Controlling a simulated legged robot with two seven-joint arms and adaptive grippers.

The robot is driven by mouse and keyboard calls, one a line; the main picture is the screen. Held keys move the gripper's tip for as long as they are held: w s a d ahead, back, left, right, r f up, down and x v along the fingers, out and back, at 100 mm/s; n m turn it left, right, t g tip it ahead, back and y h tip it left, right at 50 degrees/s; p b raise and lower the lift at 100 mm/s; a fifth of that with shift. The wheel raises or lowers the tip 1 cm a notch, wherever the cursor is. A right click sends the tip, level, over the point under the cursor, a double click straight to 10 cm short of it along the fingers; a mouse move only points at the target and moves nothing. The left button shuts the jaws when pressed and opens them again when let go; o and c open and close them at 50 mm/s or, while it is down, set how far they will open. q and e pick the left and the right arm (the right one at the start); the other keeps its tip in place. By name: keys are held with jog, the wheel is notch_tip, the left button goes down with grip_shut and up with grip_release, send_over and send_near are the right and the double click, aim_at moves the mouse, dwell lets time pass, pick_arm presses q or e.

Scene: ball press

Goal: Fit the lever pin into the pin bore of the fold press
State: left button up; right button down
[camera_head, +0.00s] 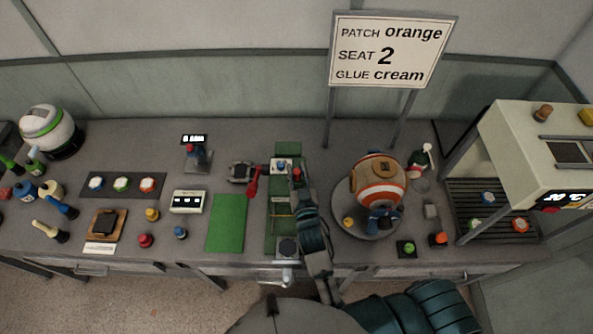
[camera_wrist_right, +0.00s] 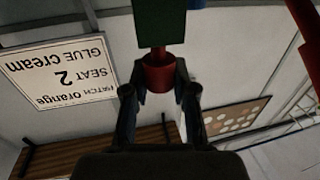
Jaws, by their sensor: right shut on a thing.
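The fold press (camera_head: 281,163) appears to be the unit at the far end of a long green strip, mid-table. My right gripper (camera_head: 297,180) is at its near right side, with the arm reaching over the strip. In the right wrist view, the gripper (camera_wrist_right: 158,90) is shut on a red cylindrical part (camera_wrist_right: 157,74), which looks like the lever pin. A red lever (camera_head: 253,182) stands left of the press. The pin bore is hidden. My left gripper is not in view.
A flat green mat (camera_head: 226,223) lies left of the strip. A round turntable (camera_head: 343,220) with an orange and white ball (camera_head: 379,181) stands close to the right of my arm. A sign (camera_head: 391,50) stands behind. An oven-like box (camera_head: 540,150) is at far right.

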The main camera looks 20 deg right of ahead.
jog(key=shift+f+b, duration=0.5)
jog(key=shift+f, duration=0.3)
jog(key=c, duration=0.9)
grip_release()
jog(key=shift+o, duration=0.2)
jog(key=shift+s, duration=0.1)
jog(key=s, duration=0.7)
jog(key=shift+s+a, duration=0.15)
jog(key=shift+a, duration=0.2)
jog(key=shift+f, duration=0.1)
